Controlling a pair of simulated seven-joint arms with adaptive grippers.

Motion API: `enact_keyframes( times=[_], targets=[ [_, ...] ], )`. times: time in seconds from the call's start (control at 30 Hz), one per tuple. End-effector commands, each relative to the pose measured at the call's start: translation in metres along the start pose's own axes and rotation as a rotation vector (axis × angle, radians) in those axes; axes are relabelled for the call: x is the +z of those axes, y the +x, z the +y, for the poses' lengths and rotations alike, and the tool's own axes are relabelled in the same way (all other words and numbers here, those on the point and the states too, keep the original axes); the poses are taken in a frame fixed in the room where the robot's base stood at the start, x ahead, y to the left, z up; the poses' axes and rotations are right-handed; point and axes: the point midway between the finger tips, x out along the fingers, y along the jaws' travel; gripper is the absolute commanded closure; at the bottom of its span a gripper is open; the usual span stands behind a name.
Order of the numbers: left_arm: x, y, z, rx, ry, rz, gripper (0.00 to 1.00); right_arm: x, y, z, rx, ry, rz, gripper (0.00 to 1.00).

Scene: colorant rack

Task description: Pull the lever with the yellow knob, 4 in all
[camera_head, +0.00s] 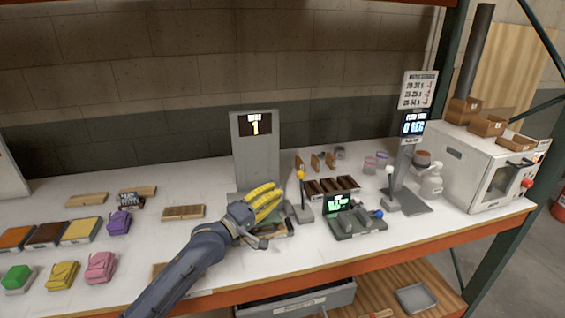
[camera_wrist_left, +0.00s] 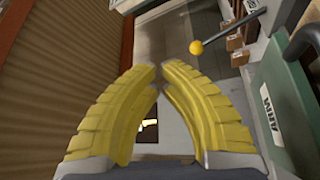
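The lever's yellow knob (camera_head: 300,175) tops a thin dark upright rod on a small grey base (camera_head: 303,213). In the left wrist view the knob (camera_wrist_left: 196,47) shows beyond the fingertips, with its rod running up to the right. My left gripper (camera_head: 278,190) is just left of the lever, apart from the knob. Its yellow fingers (camera_wrist_left: 159,68) have their tips drawn nearly together, with nothing seen between them. A grey upright panel (camera_head: 256,165) behind the gripper has a display reading 1. My right gripper is in neither view.
A device with a green screen (camera_head: 338,202) and a blue knob (camera_head: 377,214) stands right of the lever. A dark-slotted rack (camera_head: 332,186) is behind it. A white oven-like box (camera_head: 480,168) stands far right. Coloured blocks (camera_head: 100,267) lie at the left.

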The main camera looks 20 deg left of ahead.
Motion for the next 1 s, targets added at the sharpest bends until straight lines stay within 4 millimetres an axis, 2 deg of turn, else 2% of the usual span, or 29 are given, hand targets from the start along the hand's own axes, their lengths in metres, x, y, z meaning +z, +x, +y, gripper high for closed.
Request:
enact_keyframes(
  times=[0.13,0.27,0.37,0.5,0.6,1.0],
  targets=[
    [-0.031,0.029,0.008,-0.016,0.002,-0.002,1.0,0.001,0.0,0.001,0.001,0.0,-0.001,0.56],
    [-0.057,0.051,-0.003,-0.084,-0.09,-0.012,1.0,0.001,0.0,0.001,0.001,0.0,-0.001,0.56],
    [-0.072,0.06,-0.022,-0.16,-0.202,-0.015,1.0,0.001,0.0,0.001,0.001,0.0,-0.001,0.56],
    [-0.076,0.06,-0.052,-0.251,-0.345,-0.012,1.0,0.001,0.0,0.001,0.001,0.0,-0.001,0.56],
    [-0.074,0.057,-0.066,-0.291,-0.421,-0.008,1.0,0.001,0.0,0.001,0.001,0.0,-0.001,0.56],
    [-0.072,0.055,-0.07,-0.313,-0.498,-0.003,1.0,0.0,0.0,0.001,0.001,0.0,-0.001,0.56]
  ],
)
